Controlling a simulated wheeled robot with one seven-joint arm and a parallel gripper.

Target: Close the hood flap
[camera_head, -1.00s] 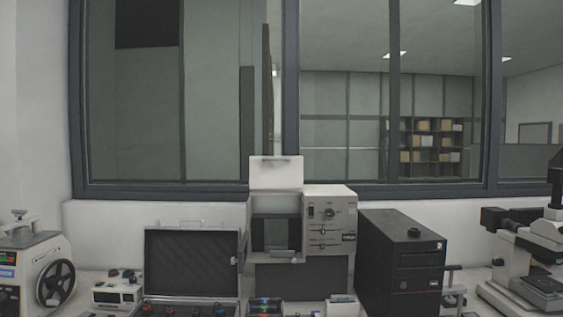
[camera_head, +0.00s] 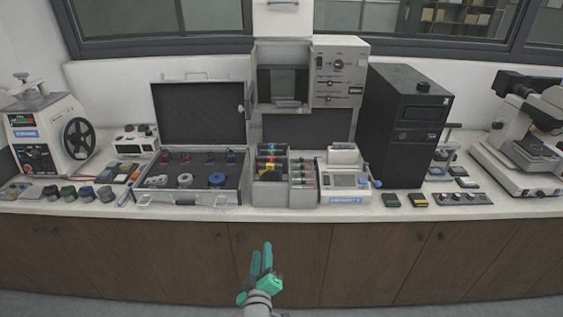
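The hood flap (camera_head: 283,17) is a pale panel standing raised above the open left bay of the mounting press, cut off by the top edge of the picture. The press housing (camera_head: 340,72) is a beige box with knobs and switches on its right front. The bay beneath the flap shows a dark opening with a grey bar low in front. My gripper (camera_head: 261,250) has teal fingers and is in front of the counter, low in the picture, well below and apart from the flap. Its fingers show a narrow gap with nothing between them.
An open black case (camera_head: 197,112) stands left of the press and a black tower (camera_head: 403,125) right of it. A rack of coloured items (camera_head: 270,165) and a small white device (camera_head: 345,180) stand in front. A microscope (camera_head: 530,135) is at far right.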

